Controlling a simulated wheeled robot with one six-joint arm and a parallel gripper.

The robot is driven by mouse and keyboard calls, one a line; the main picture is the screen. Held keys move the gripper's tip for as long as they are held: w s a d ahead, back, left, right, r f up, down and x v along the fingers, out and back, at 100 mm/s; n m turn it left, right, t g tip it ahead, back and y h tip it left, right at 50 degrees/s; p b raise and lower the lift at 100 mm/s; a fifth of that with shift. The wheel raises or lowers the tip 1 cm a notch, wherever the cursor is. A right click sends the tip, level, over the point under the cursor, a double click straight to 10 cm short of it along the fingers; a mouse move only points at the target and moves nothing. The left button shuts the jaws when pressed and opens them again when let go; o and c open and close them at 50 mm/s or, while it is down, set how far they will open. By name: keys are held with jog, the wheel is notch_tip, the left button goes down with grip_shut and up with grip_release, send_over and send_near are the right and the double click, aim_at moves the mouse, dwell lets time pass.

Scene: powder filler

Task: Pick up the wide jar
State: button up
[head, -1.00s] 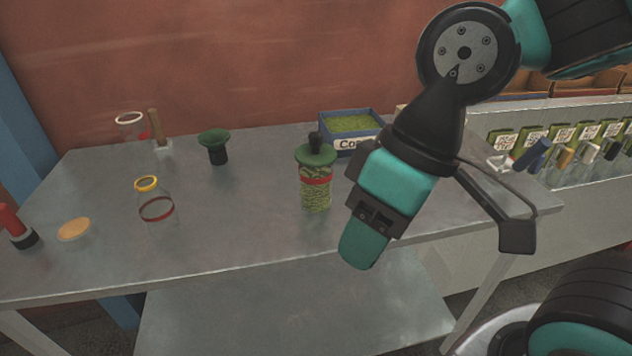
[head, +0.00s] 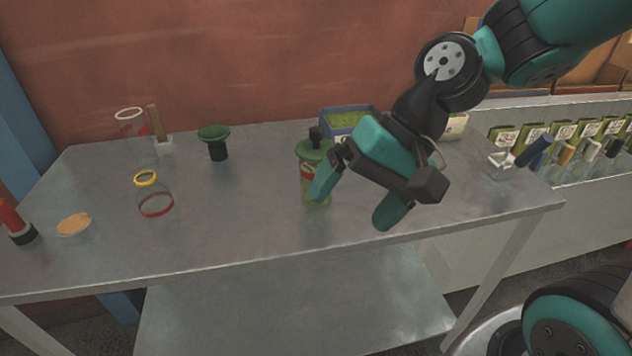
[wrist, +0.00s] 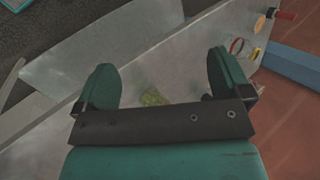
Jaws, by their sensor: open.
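A clear jar (head: 155,200) with a yellow rim and a red band stands at the left of the table; it shows small in the wrist view (wrist: 237,46). Another jar (head: 306,168), filled with green matter and with a red band, stands mid-table under a green top with a black knob. A clear vessel (head: 129,122) stands at the back left, partly hidden. I cannot tell which is the wide jar. My gripper (head: 352,208) is open and empty; one finger partly covers the filled jar. In the wrist view, green matter (wrist: 152,97) shows between the fingers.
A green funnel (head: 214,142) and a wooden-handled tool (head: 156,126) stand at the back. A blue box (head: 347,116) of green matter is behind my gripper. A tan disc (head: 74,224) and a red-and-black object (head: 17,226) lie left. The table's front middle is clear.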

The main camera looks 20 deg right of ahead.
jog(key=w+d+f+m+t+y+b, duration=0.15)
jog(key=w+d+m+t, duration=0.25)
jog(key=w+d+m, duration=0.5)
jog(key=w+d+f+m+t+y, duration=0.3)
jog(key=d+m, duration=0.4)
jog(key=m, duration=0.7)
jog(key=shift+t+h, duration=0.25)
jog(key=shift+t, duration=0.35)
jog(key=shift+s+f+p+x, duration=0.15)
jog(key=shift+p+x, duration=0.2)
jog(key=shift+x, duration=3.7)
jog(key=shift+s+f+p+x, duration=0.1)
jog(key=shift+p+x, duration=0.25)
jog(key=shift+x, duration=3.65)
jog(key=shift+a, duration=0.1)
jog(key=c, duration=1)
jog(key=shift+r, duration=0.1)
notch_tip(320, 180, up, 30)
jog(key=p, duration=1.4)
jog(key=shift+p, duration=0.3)
